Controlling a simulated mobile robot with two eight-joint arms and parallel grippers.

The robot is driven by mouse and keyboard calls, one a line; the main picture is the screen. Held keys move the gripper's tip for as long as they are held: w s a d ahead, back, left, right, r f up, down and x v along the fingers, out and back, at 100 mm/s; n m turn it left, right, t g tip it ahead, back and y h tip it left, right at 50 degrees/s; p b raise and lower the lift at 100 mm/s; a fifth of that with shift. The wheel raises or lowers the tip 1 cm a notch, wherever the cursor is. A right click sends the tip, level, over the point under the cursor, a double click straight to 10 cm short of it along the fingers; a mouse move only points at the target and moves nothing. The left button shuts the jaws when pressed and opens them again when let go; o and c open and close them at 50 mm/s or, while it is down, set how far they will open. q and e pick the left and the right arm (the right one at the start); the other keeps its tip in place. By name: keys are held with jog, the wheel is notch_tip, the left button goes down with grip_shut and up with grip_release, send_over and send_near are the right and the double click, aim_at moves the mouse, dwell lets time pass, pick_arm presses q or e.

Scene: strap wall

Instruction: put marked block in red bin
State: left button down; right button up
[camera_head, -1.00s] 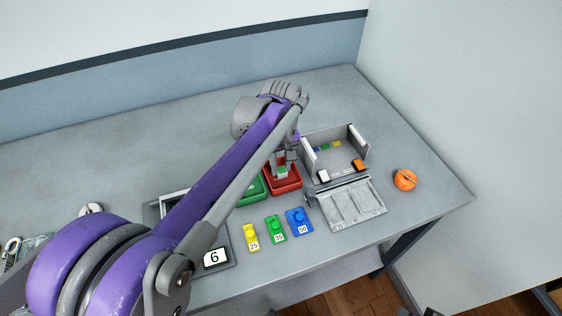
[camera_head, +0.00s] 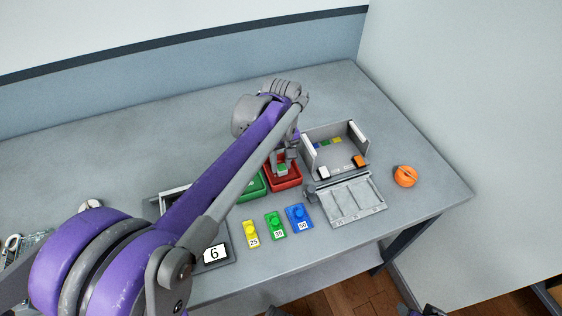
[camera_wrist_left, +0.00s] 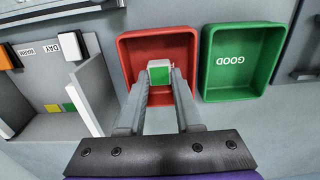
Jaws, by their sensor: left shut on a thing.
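A block with green and white faces (camera_wrist_left: 159,72) is between the fingertips of my left gripper (camera_wrist_left: 160,78), which is shut on it. In the left wrist view the block lies over the red bin (camera_wrist_left: 128,50), inside its rim outline; its exact height is hard to tell. In the head view my left gripper (camera_head: 281,164) points down at the red bin (camera_head: 286,187), with the green of the block between its fingers. Any mark on the block is not readable. My right gripper does not show.
A green bin marked GOOD (camera_wrist_left: 236,58) stands beside the red bin. Yellow (camera_head: 250,235), green (camera_head: 275,226) and blue (camera_head: 299,218) pieces lie in front.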

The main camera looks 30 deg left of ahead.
pick_arm(q)
jog(key=shift+f, duration=0.15)
jog(key=c, duration=0.5)
grip_release()
jog(key=shift+o, duration=0.3)
jog(key=o, duration=0.3)
jog(key=shift+r+p, duration=2.35)
jog(key=shift+r, duration=0.7)
